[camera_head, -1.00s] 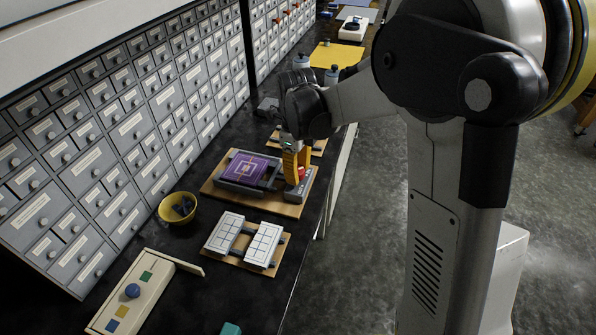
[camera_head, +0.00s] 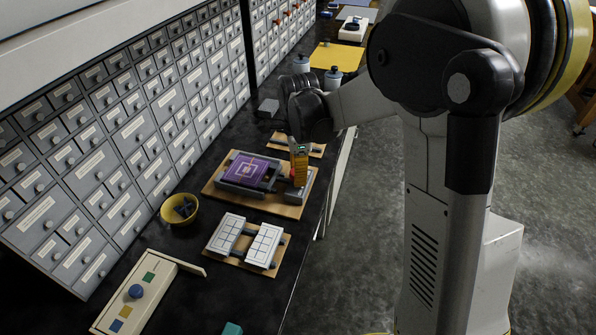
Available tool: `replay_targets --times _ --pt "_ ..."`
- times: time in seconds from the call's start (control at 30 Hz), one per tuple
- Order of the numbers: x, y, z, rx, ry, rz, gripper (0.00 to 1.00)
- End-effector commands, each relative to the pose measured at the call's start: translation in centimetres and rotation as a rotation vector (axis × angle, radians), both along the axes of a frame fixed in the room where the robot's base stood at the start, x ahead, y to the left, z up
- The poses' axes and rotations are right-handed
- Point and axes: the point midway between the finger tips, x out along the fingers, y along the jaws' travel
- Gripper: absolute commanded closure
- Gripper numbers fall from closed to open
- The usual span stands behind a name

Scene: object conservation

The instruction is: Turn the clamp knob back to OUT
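A purple tile (camera_head: 246,170) with a pale square pattern sits in a dark grey clamp fixture on a wooden board (camera_head: 285,208). The grey clamp block (camera_head: 295,190) is at the right side of the board. My gripper (camera_head: 300,180), with yellow fingers, points down over this block. Its fingers cover the place of the knob, so I cannot make out the knob, its pointer or any OUT mark. A small patch of red shows just left of the fingers. The fingers overlap in this view, and I cannot tell whether they are open or closed on the knob.
A second wooden board with two white gridded panels (camera_head: 264,246) lies nearer. A yellow bowl (camera_head: 179,209) with dark pieces stands to the left. A cream slider box (camera_head: 140,296) is in front. Drawer cabinets (camera_head: 130,120) line the left; jars (camera_head: 333,77) stand farther back.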

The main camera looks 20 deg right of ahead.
Motion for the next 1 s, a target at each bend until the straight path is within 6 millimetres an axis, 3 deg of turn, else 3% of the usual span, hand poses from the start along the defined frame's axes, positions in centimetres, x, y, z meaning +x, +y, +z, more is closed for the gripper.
replay_targets --times 1.0 --pt "0.24 -0.1 0.0 -0.002 0.002 0.961 0.96"
